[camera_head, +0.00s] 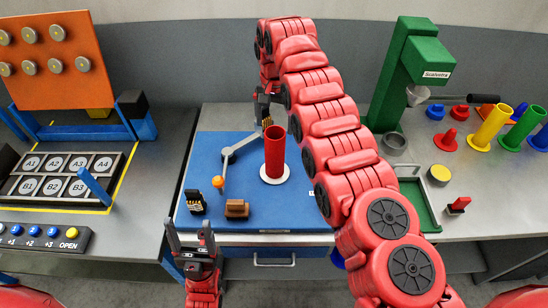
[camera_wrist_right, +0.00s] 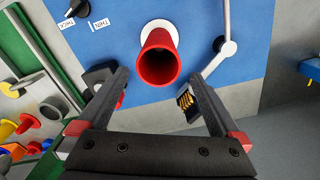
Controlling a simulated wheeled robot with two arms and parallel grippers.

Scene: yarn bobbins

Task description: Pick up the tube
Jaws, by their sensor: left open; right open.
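A red hollow tube (camera_head: 275,158) stands upright on a white round base (camera_head: 274,178) on the blue mat (camera_head: 300,211). In the right wrist view, the tube's open end (camera_wrist_right: 158,62) faces the camera, centred beyond my right gripper (camera_wrist_right: 157,76). The right fingers are spread to either side, apart from the tube. In the head view, my right gripper (camera_head: 264,104) is behind the tube, partly hidden by my arm. My left gripper (camera_head: 189,232) is open and empty at the mat's front left edge.
A grey jointed rod with an orange ball (camera_head: 218,182) lies left of the tube. A brown block (camera_head: 236,208) and small black holder (camera_head: 195,202) sit nearer the front. Yellow (camera_head: 489,129) and green (camera_head: 522,129) tubes stand at right, past a green press (camera_head: 402,80).

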